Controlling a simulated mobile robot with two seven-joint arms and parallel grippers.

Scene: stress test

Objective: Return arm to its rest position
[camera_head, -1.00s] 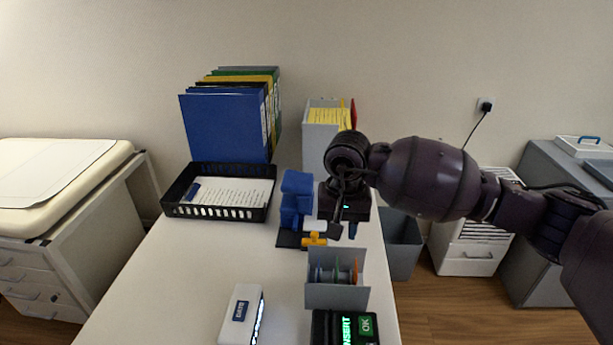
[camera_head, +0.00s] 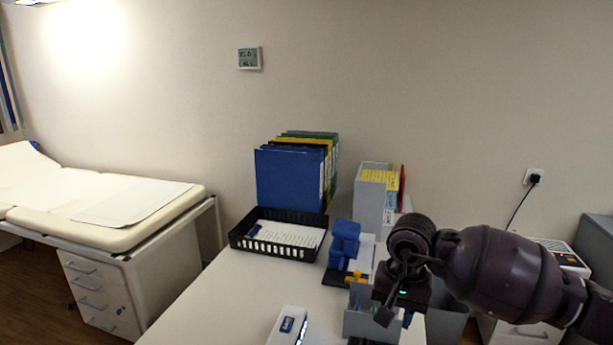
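My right arm (camera_head: 500,270) comes in from the lower right. My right gripper (camera_head: 397,319) points down above the front right part of the white desk (camera_head: 225,300). Its two fingers show with a gap between them, and I see nothing held. It partly covers a small grey divided holder (camera_head: 357,322) on the desk. My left gripper is not in view.
On the desk are a black tray (camera_head: 279,249) with paper, a blue device (camera_head: 343,243), binders (camera_head: 290,178), a grey file holder (camera_head: 370,203) and a white box (camera_head: 287,325). A padded couch (camera_head: 100,200) stands left. The desk's left front is clear.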

